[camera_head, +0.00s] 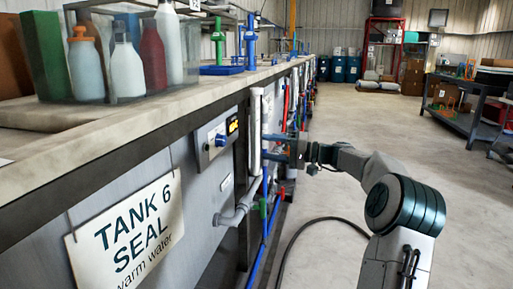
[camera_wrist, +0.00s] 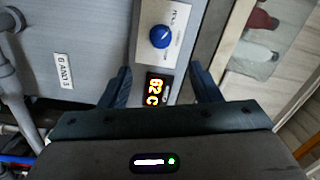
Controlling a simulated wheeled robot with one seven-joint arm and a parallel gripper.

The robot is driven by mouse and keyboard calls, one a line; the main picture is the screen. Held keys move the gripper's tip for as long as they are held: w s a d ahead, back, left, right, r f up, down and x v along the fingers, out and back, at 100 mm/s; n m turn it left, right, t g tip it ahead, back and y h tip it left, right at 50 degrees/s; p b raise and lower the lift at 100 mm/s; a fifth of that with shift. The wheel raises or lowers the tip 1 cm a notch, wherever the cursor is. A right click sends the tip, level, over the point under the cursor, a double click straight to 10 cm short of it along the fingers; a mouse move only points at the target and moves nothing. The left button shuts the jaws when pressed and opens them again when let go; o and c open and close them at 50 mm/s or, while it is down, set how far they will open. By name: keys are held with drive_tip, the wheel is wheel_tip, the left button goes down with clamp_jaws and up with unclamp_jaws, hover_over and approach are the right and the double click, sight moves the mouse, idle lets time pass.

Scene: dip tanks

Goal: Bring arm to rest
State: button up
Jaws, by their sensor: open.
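My gripper (camera_head: 266,147) is at the end of my outstretched arm, beside the front of the tank row in the head view. Its fingers point left towards the pipes and tank front. In the wrist view my gripper (camera_wrist: 165,82) has its two dark fingers spread apart with nothing held. Between and beyond them is a control panel (camera_wrist: 178,18) with a blue knob (camera_wrist: 160,37) and a lit display (camera_wrist: 156,91) reading about 62 C. I cannot tell how far the fingertips are from the panel.
A tank with a "TANK 6 SEAL" sign (camera_head: 127,228) fills the left. Bottles stand in a clear bin (camera_head: 112,55) on the ledge. Pipes (camera_head: 238,208) run along the tank front. A black hose (camera_head: 308,222) lies on the floor. The aisle (camera_head: 350,115) right of the tanks is clear.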

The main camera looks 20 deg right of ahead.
drive_tip(key=s+a+r+n+g+h+p, duration=0.1)
drive_tip(key=s+a+r+g+h+p, duration=0.15)
drive_tip(key=s+a+p, duration=0.55)
drive_tip(key=s+a+r+g+h+p, duration=0.2)
drive_tip(key=s+a+g+h+p, duration=0.25)
drive_tip(key=a, duration=0.45)
drive_tip(key=s+d+r+n+h+p, duration=0.1)
drive_tip(key=s+r+h+p, duration=0.3)
drive_tip(key=s+p, duration=0.5)
drive_tip(key=s+d+r+n+h+p, duration=0.1)
drive_tip(key=s+r+h+p, duration=0.3)
drive_tip(key=s+p, duration=0.6)
drive_tip(key=s+d, duration=0.1)
drive_tip(key=s, duration=0.5)
drive_tip(key=shift+s+r+h, duration=0.3)
drive_tip(key=shift+s+h, duration=0.05)
drive_tip(key=shift+h, duration=0.05)
